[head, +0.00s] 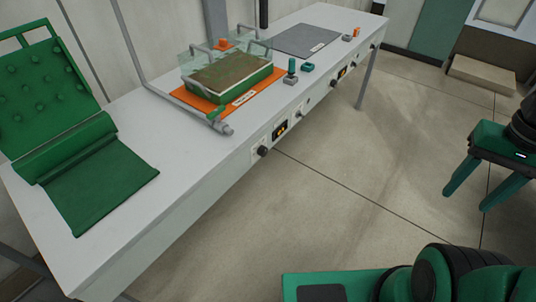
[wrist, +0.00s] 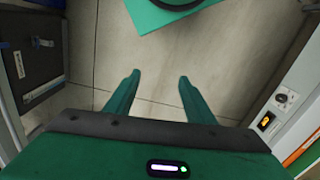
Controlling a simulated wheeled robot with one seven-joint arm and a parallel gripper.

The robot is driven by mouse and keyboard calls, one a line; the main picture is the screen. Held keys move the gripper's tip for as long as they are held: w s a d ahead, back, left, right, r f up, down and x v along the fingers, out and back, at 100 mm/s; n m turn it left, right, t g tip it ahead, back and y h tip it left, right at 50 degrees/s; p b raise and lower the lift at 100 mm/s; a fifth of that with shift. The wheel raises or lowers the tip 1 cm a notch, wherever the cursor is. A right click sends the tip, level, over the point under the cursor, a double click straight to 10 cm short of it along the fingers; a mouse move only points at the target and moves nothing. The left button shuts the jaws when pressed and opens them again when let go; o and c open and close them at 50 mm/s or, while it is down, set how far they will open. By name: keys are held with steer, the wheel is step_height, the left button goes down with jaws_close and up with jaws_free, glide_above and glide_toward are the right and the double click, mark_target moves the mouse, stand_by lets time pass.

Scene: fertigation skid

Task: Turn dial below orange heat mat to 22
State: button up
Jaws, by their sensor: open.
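The orange heat mat (head: 243,97) lies on the long white bench, with a soil-filled green tray (head: 232,82) on it. On the bench front below it is a black dial (head: 262,151) beside a small display (head: 280,130) with lit orange digits, too small to read. The wrist view shows a dial (wrist: 282,98) and lit display (wrist: 266,121) at the right edge, with a strip of orange (wrist: 302,148) beyond. My gripper (head: 468,198) is open and empty above the floor, well right of the bench; its spread fingers show in the wrist view (wrist: 156,80).
A green padded sheet (head: 100,180) covers the near end. The floor (head: 350,165) between bench and gripper is clear.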

steer(key=w+a+f+y, duration=0.1)
steer(key=w+a+f, duration=0.3)
steer(key=w+f, duration=0.6)
steer(key=m+t+y, duration=1.1)
steer(key=m+y, duration=0.3)
steer(key=m, duration=0.2)
glide_toward(266, 152)
steer(key=x, duration=0.9)
steer(key=shift+s, duration=0.1)
steer(key=shift+c, duration=0.7)
